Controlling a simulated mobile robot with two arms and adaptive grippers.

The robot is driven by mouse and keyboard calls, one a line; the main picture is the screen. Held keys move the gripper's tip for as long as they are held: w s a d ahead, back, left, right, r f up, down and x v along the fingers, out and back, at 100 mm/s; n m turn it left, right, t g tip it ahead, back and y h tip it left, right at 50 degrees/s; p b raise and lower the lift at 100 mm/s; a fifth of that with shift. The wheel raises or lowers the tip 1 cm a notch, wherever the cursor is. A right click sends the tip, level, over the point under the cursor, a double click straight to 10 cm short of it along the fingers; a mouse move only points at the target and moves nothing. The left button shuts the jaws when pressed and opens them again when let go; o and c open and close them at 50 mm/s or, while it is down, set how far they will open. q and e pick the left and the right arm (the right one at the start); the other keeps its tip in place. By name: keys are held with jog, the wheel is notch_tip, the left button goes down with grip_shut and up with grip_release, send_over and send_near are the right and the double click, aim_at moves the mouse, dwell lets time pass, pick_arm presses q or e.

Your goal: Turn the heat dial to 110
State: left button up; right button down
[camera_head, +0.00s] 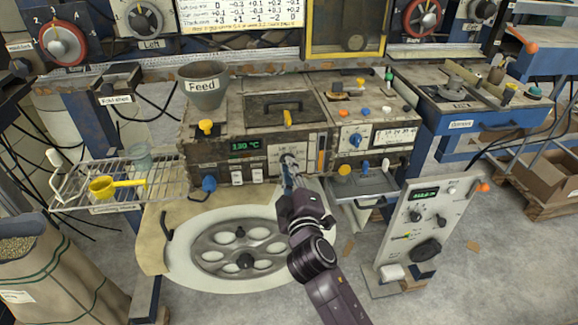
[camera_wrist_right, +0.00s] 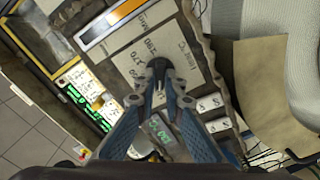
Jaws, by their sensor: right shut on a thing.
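The heat dial (camera_head: 287,158) sits on the right part of the front panel of the laminating machine (camera_head: 232,125). The green display (camera_head: 245,146) on that panel reads 130 °C. My right gripper (camera_head: 288,168) reaches up to the panel and is shut on the dial. In the right wrist view, the fingertips (camera_wrist_right: 160,84) close around the dial, which they mostly hide. A printed scale (camera_wrist_right: 150,52) with temperature numbers shows beside it; I cannot tell exactly where the dial points. My left gripper is not in view.
White switches (camera_head: 245,176) and a blue knob (camera_head: 209,184) lie left of the dial. A round plate with holes (camera_head: 238,247) is below. A grey drawer (camera_head: 365,181) and a control stand (camera_head: 418,225) are to the right. A wire rack (camera_head: 100,183) stands left.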

jog(key=shift+n, duration=0.3)
jog(key=c, duration=2)
grip_release()
jog(key=s, duration=0.8)
jog(key=s+d, duration=0.1)
jog(key=s, duration=0.3)
